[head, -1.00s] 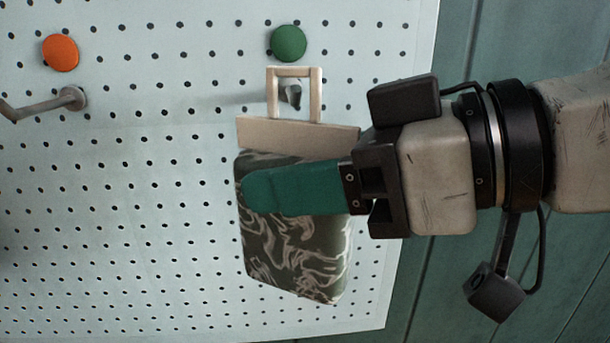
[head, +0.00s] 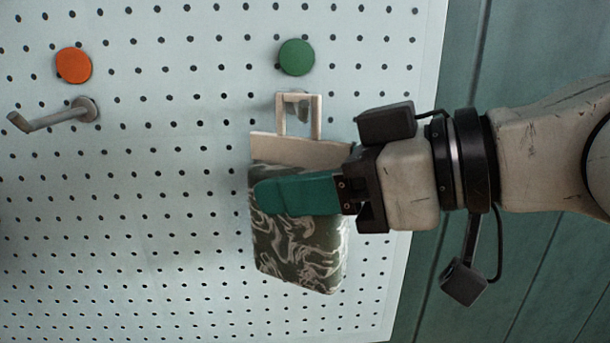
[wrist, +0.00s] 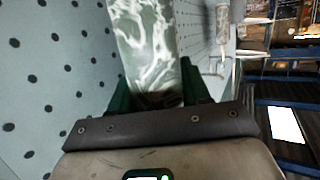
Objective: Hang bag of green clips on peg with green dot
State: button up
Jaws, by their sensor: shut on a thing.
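The bag (head: 298,245), dark green with pale swirls, has a beige header (head: 300,150) and a square beige loop (head: 319,116) on top. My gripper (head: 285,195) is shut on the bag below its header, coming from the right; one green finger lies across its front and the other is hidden. The bag hangs nearly upright. The green dot (head: 297,57) is above the loop. The grey peg (head: 302,108) under it shows through the loop opening; I cannot tell whether the loop is around it. In the wrist view, the bag (wrist: 150,45) is between the green fingers.
The pale pegboard (head: 150,220) fills the left and middle, its right edge behind my arm. An orange dot (head: 74,65) with an empty grey peg (head: 55,117) is at upper left. The board below the bag is clear.

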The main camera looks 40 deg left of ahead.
dwell(0.4)
jog(key=o, duration=1.2)
jog(key=shift+w+d, duration=0.1)
jog(key=b+v, duration=0.2)
jog(key=v, duration=0.8)
jog(key=shift+d+r, duration=0.15)
jog(key=shift+d, duration=0.2)
